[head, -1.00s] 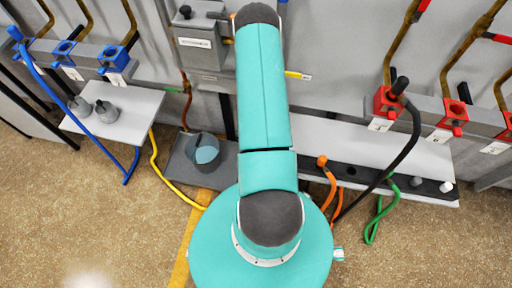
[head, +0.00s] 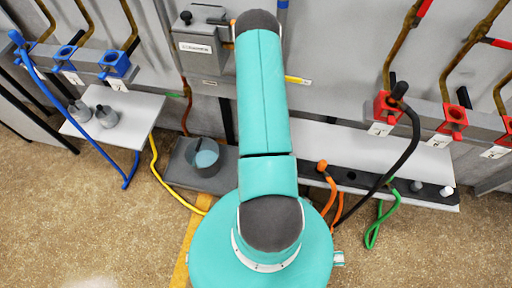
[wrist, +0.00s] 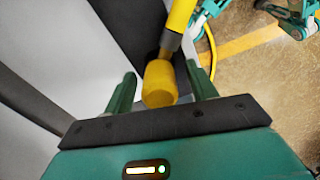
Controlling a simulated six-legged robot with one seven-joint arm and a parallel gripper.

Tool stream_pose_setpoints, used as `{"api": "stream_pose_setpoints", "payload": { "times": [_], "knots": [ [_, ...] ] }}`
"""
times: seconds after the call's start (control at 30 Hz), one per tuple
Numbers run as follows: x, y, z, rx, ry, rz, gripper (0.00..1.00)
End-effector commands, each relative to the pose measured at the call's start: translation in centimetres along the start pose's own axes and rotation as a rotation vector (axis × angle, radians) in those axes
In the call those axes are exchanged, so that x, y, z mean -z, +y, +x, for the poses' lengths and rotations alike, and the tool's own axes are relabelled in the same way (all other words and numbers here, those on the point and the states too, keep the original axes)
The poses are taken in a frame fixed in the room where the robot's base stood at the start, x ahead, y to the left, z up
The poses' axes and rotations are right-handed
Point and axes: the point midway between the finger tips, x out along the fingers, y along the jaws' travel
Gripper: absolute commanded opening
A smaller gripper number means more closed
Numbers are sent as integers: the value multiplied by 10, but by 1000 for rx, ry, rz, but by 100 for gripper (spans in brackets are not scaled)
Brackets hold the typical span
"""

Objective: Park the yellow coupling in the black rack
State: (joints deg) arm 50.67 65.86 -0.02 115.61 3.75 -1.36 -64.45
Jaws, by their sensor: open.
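The yellow coupling (wrist: 160,86) shows in the wrist view as a rounded yellow end between the two fingers of my gripper (wrist: 161,74). The fingers stand apart, with a visible gap on each side. A grey neck and a thicker yellow part (wrist: 181,15) extend beyond it. In the head view my arm hides the gripper and the coupling. The black rack (head: 333,176) is a long dark strip at the right of my arm, on the low shelf's front edge. An orange plug (head: 322,165), a grey plug (head: 416,186) and a white plug (head: 447,190) stand along it.
A yellow hose (head: 158,170) runs down past the dark cup (head: 203,159). A black hose (head: 410,145) hangs from a red socket (head: 388,105) across the rack. A green hose (head: 374,232) hangs in front. Blue sockets (head: 115,64) and a side shelf (head: 120,118) are at left.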

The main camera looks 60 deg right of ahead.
Motion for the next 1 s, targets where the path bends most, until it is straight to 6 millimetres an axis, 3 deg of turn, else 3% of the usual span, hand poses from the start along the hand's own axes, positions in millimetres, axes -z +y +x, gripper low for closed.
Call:
{"api": "stream_pose_setpoints", "payload": {
  "times": [0.17, 0.7, 1.0],
  "knots": [
    [1, 1, -21, -3, 2, -1, 57],
    [0, 1, -115, -3, 1, 0, 57],
    [0, 0, -135, -1, 0, 0, 57]
  ]
}}
